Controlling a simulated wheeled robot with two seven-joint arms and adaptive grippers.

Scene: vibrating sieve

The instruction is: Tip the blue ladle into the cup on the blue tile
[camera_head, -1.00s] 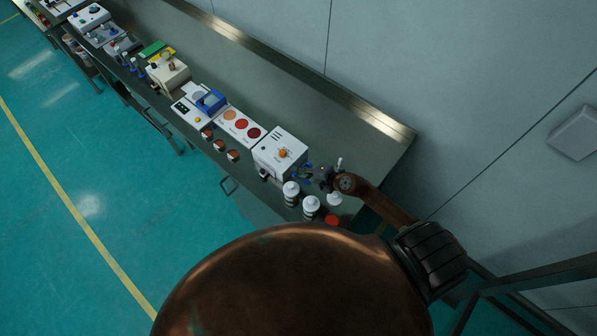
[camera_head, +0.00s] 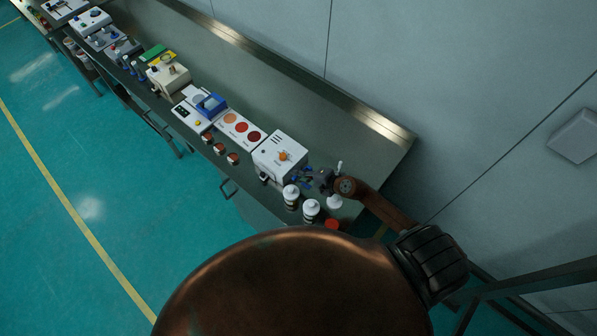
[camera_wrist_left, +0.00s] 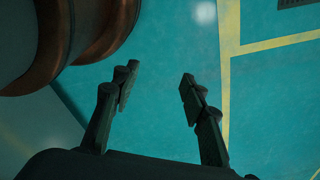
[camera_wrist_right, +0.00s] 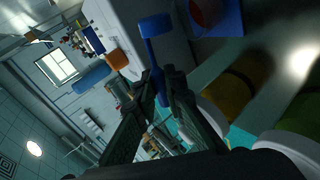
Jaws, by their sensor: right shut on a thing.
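My right gripper (camera_wrist_right: 158,88) is shut on the blue ladle (camera_wrist_right: 155,30), whose handle runs between the fingers in the right wrist view. The ladle's blue head sticks out past the fingertips; what it holds cannot be seen. A blue tile (camera_wrist_right: 231,22) lies just beyond, with a reddish cup (camera_wrist_right: 203,12) on it, cut by the top edge. The ladle head is to the left of the cup in that view and apart from it. In the head view my right gripper (camera_head: 322,180) is beside the white machine. My left gripper (camera_wrist_left: 158,88) is open and empty above the floor.
A white machine (camera_head: 280,156) with an orange knob stands left of the right gripper. White-lidded jars (camera_head: 291,192) stand close in front of it. A white panel with coloured discs (camera_head: 239,128) and other devices line the bench to the left. A wall is behind.

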